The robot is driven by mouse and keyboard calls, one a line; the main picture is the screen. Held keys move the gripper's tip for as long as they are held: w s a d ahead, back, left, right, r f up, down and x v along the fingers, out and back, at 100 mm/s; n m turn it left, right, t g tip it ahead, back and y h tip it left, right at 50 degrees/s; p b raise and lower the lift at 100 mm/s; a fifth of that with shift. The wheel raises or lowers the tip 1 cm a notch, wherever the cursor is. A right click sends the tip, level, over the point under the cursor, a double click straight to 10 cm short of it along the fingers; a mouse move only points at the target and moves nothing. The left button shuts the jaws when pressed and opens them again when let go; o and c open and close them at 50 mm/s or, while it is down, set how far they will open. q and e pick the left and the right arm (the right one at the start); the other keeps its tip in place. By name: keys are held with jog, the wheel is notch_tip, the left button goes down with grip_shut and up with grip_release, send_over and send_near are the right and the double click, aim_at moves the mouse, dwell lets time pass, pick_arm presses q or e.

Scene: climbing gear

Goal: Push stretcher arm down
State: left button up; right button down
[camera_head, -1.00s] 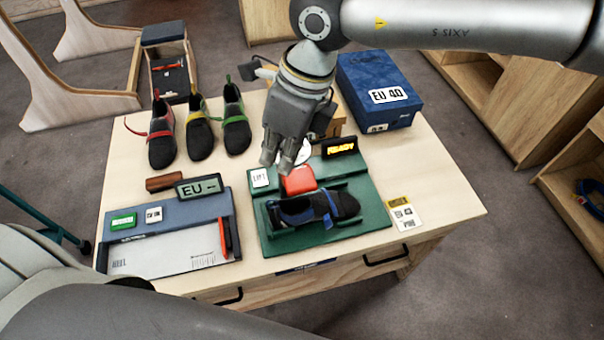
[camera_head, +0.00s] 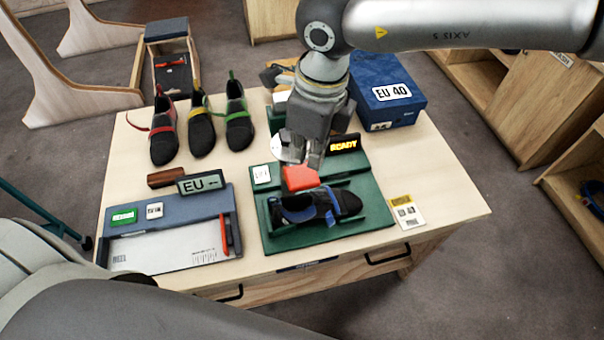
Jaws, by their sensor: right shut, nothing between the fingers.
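The stretcher is a green base (camera_head: 368,218) on the table, with a red arm end (camera_head: 300,178) above its middle. A dark shoe with blue trim (camera_head: 318,206) lies in the stretcher, just in front of the red end. My right gripper (camera_head: 307,164) comes down from above, shut and empty. Its fingertips are right behind or over the red end; I cannot tell whether they touch it. The gripper hides the arm's rear part. A display reading READY (camera_head: 345,145) is lit at the back right of the stretcher. My left gripper is out of view.
A blue measuring device (camera_head: 170,222) with an EU display (camera_head: 202,182) lies left of the stretcher. Several climbing shoes (camera_head: 202,128) stand behind it. A blue EU 40 box (camera_head: 388,90) stands at the back right. A small card (camera_head: 407,212) lies to the right.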

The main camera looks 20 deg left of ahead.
aim_at(304, 175)
jog(key=shift+a+f+b, duration=0.2)
jog(key=shift+f+b, duration=0.2)
jog(key=shift+f, duration=1.35)
jog(key=d+f+b, duration=0.3)
jog(key=f+b, duration=1)
jog(key=b, duration=0.4)
jog(key=shift+f, duration=0.4)
notch_tip(304, 175, up, 12)
jog(key=d, duration=0.1)
jog(key=shift+d, duration=0.15)
jog(key=shift+s, duration=0.1)
